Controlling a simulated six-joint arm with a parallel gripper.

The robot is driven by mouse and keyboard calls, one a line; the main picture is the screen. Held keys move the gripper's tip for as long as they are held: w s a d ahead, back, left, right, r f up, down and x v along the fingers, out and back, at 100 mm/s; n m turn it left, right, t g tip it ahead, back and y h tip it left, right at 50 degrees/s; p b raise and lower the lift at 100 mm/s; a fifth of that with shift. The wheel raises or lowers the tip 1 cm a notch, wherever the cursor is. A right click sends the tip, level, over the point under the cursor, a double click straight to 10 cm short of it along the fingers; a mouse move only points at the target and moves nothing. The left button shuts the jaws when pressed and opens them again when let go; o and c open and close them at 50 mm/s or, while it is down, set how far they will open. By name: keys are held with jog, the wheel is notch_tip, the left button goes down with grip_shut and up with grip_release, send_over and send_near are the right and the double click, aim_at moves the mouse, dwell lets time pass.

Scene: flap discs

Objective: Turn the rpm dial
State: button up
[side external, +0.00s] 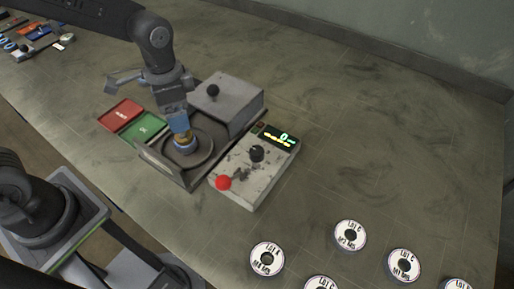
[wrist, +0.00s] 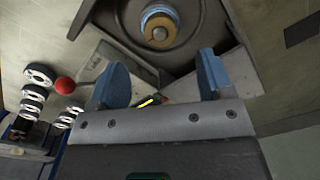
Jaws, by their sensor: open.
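The rpm dial (side external: 257,153) is a black knob on top of a worn grey control box (side external: 240,186). A small lit display (side external: 280,138) behind it shows what looks like a 0. My gripper (side external: 181,126) is apart from the dial, to its left, over the round spindle well (side external: 207,144). In the wrist view my gripper (wrist: 162,62) has its two blue fingers spread with nothing between them. The dial cannot be made out there; the gripper body hides much of the box. A bit of the lit display (wrist: 150,101) shows between the fingers.
A red knob (side external: 223,183) stands on the box's front corner. A grey housing with a black knob (side external: 228,101) is behind the spindle. Red (side external: 120,114) and green (side external: 145,130) trays lie left. Several labelled discs (side external: 350,235) lie in front. The table at right is clear.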

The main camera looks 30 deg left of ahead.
jog(key=shift+w+d+r, duration=0.1)
jog(key=shift+w+d, duration=0.05)
jog(key=shift+c, duration=1.3)
jog(key=w+d+r+n, duration=0.3)
jog(key=d+n, duration=0.3)
jog(key=n, duration=1)
send_near(257, 150)
notch_tip(257, 150, down, 9)
jog(key=shift+f, duration=0.1)
jog(key=c, duration=0.9)
